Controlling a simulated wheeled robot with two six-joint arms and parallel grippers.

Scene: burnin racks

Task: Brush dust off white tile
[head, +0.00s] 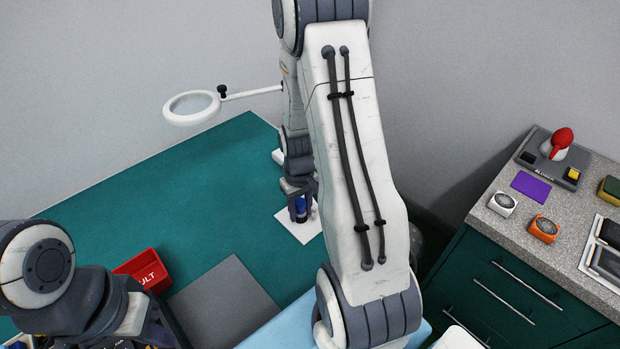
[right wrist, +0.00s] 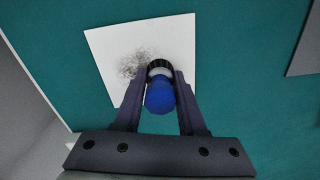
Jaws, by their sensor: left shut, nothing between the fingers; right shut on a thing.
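The white tile (head: 288,232) lies on the green mat; in the right wrist view the tile (right wrist: 175,32) has a dark, speckled patch of dust (right wrist: 132,64) left of its middle. My right gripper (head: 300,205) is shut on a brush with a rounded blue handle (right wrist: 160,96) and a dark collar, held over the lower part of the tile beside the dust. The bristles are hidden beneath the handle, so I cannot tell whether they touch. My left gripper (head: 166,326) is shut and empty at the bottom left, mostly cut off by the frame edge.
A red bin (head: 146,270) and a grey pad (head: 224,300) lie in front of the tile. A magnifier ring (head: 191,106) stands above the mat's back. A counter (head: 483,214) with small devices is at right. The mat left of the tile is clear.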

